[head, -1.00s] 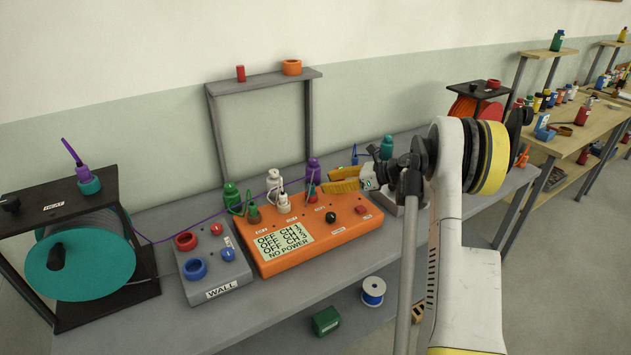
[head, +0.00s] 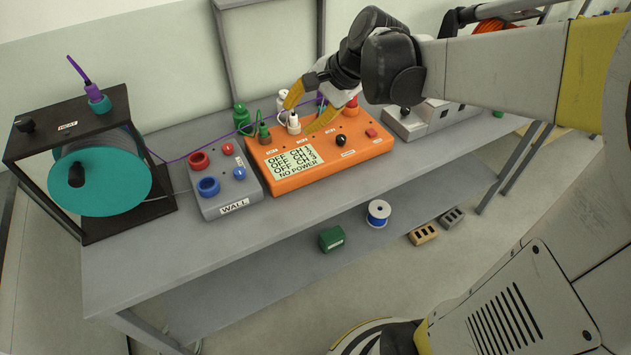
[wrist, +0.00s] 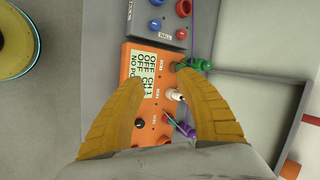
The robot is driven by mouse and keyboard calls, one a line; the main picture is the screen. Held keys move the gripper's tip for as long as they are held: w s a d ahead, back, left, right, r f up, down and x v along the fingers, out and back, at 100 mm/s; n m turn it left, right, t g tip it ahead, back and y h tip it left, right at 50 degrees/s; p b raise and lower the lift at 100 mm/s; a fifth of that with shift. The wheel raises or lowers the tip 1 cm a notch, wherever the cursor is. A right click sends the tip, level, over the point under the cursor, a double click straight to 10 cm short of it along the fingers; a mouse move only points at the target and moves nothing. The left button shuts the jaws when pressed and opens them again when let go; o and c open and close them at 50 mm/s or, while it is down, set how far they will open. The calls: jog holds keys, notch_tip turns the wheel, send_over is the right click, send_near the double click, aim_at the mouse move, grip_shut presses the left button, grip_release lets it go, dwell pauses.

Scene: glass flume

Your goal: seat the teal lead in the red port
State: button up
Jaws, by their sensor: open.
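My gripper (head: 297,120) is open above the orange box, its yellow fingers on either side of a white plug (head: 293,124). In the wrist view my gripper (wrist: 161,76) has nothing clamped between its tips; the white plug (wrist: 175,95) lies just beyond them. A reel with a teal disc (head: 115,185) stands in the black HEAT frame at the left, with a grey cable toward the WALL block. A teal ring (head: 100,104) on that frame holds a purple plug. A red ring port (head: 199,161) on the WALL block looks empty.
The orange box (head: 345,147) reads NO POWER. Green plugs (head: 264,133) stand left of the white plug; a purple one (wrist: 184,129) is beside it in the wrist view. The WALL block (head: 229,198) adjoins the box. The front bench strip (head: 210,250) is clear.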

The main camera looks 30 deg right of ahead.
jog(key=s+a+f+n+h, duration=0.1)
jog(key=s+a+n+h, duration=0.1)
jog(key=s+n, duration=0.4)
jog(key=s+a+f+n+t+h, duration=0.1)
jog(key=s+a+n, duration=0.2)
jog(key=s+n, duration=0.4)
jog(key=s, duration=0.4)
jog(key=shift+s+f+h, duration=0.3)
jog(key=shift+h, duration=0.1)
jog(key=shift+a, duration=0.1)
dwell(0.7)
